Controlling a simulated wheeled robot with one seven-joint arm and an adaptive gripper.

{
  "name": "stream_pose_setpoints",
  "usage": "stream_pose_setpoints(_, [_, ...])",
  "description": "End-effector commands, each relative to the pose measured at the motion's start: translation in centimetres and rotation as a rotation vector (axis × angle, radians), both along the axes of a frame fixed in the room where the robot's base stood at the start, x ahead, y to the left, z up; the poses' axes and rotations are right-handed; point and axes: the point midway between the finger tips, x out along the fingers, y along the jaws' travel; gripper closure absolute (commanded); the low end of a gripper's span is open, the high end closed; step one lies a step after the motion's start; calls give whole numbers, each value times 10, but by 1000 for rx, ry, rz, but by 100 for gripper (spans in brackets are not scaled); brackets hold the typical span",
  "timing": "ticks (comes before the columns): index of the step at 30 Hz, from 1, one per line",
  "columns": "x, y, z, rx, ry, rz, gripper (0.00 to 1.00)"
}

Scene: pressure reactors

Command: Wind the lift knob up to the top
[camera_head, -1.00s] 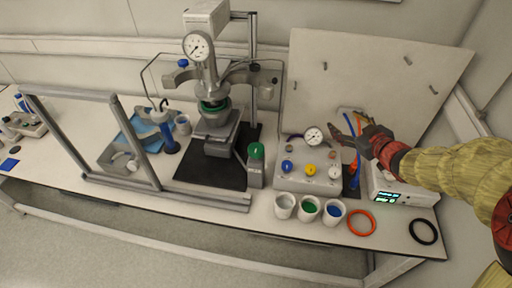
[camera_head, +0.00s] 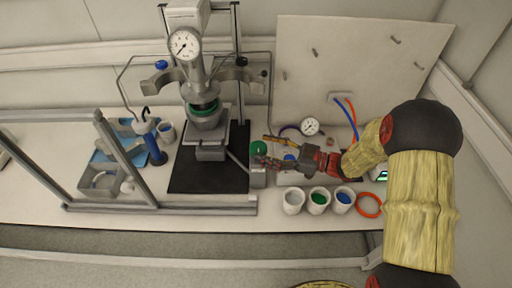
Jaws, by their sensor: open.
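A green knob (camera_head: 258,147) sits on top of a small grey post (camera_head: 257,178) at the right edge of the black mat; I take it to be the lift knob. The reactor (camera_head: 205,110), with a green ring, stands on a grey lift block (camera_head: 211,150) on the mat. My gripper (camera_head: 262,150) is open and comes in from the right. Its two fingertips lie on either side of the green knob in the picture; I cannot tell whether they touch it or are above it.
The valve panel (camera_head: 290,178) is partly hidden behind my gripper and arm. Three cups, one of them the green-filled cup (camera_head: 318,201), stand in front of it. An orange ring (camera_head: 369,205) lies to their right. A grey frame (camera_head: 128,160) stands at the left.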

Motion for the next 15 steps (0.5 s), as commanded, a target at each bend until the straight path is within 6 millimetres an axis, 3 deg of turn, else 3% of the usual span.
stream_pose_setpoints(6, [8,23,0,-1,-1,0,37])
stream_pose_setpoints(15, [10,28,1,-2,-2,-2,37])
